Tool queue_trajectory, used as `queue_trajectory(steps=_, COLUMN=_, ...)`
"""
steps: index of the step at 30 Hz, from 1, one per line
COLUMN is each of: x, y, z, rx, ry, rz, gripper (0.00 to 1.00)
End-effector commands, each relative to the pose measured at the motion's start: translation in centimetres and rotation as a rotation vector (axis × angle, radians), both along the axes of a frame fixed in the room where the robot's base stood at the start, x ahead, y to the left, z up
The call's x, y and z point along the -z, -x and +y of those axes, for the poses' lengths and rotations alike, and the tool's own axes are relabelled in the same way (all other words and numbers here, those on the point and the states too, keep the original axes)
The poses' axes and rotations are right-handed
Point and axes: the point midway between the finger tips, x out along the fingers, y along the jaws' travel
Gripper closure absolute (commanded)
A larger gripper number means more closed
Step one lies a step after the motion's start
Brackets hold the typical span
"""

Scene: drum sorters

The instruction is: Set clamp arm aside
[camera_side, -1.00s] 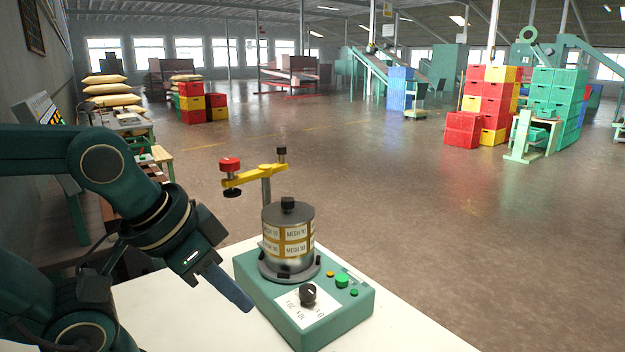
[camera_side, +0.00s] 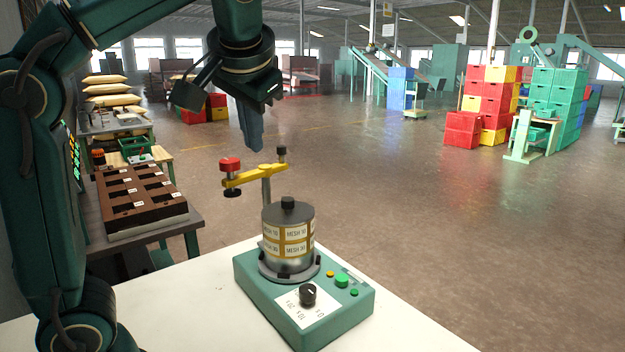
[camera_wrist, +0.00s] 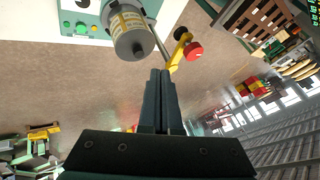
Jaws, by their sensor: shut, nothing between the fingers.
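The yellow clamp arm (camera_side: 252,177) sits on top of a metal post (camera_side: 266,192) at the back of the green sieve shaker (camera_side: 335,312). It has a red knob (camera_side: 230,164) at its left end and is swung out to the left, clear of the sieve stack (camera_side: 288,240). In the wrist view the clamp arm (camera_wrist: 178,54) and red knob (camera_wrist: 193,51) show right of the stack (camera_wrist: 128,35). My gripper (camera_side: 254,146) points down just above and behind the clamp arm in the side view. In the wrist view its fingers (camera_wrist: 160,72) are together and empty.
The shaker stands on a white table (camera_side: 215,300). A brown compartment tray (camera_side: 140,200) lies on a side table at left. Stacked crates (camera_side: 485,105) stand far off on open floor. The white table left of the shaker is clear.

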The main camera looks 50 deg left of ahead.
Motion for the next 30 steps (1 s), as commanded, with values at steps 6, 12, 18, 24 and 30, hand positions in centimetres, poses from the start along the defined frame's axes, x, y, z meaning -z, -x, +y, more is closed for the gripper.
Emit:
queue_trajectory(steps=6, x=1.1, y=-1.0, z=-0.1, rx=0.013, ry=-0.005, rz=0.03, gripper=1.0)
queue_trajectory(steps=12, x=2.7, y=-1.5, z=1.0, rx=0.011, ry=-0.003, rz=0.032, gripper=1.0)
queue_trajectory(steps=18, x=5.6, y=-2.5, z=2.9, rx=0.009, ry=-0.002, rz=0.033, gripper=1.0)
queue_trajectory(steps=24, x=9.0, y=-3.8, z=5.0, rx=0.009, ry=0.0, rz=0.033, gripper=1.0)
queue_trajectory(steps=30, x=8.8, y=-3.4, z=7.5, rx=0.009, ry=-0.001, rz=0.026, gripper=1.0)
